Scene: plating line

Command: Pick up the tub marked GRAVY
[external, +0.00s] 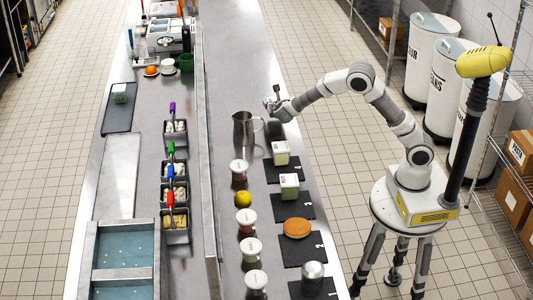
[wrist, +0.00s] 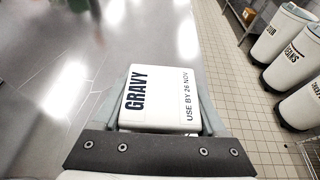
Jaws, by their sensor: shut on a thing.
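The tub marked GRAVY (wrist: 160,97) shows close up in the wrist view. Its white lid carries the black word GRAVY and a line reading USE BY 26 NOV. My gripper (wrist: 163,100) is shut on the tub, one finger along each side of it. In the external view my gripper (external: 274,103) is over the right-hand counter, just beyond and to the right of a metal jug (external: 243,129). The held tub cannot be clearly made out there. The tub's underside is hidden.
Two other pale-lidded tubs (external: 281,152) (external: 289,187) stand on dark mats. An orange disc (external: 297,228) and a metal canister (external: 313,272) are nearer. Lidded jars (external: 246,219) and a yellow ball (external: 243,199) line the left. The counter beyond my gripper is clear.

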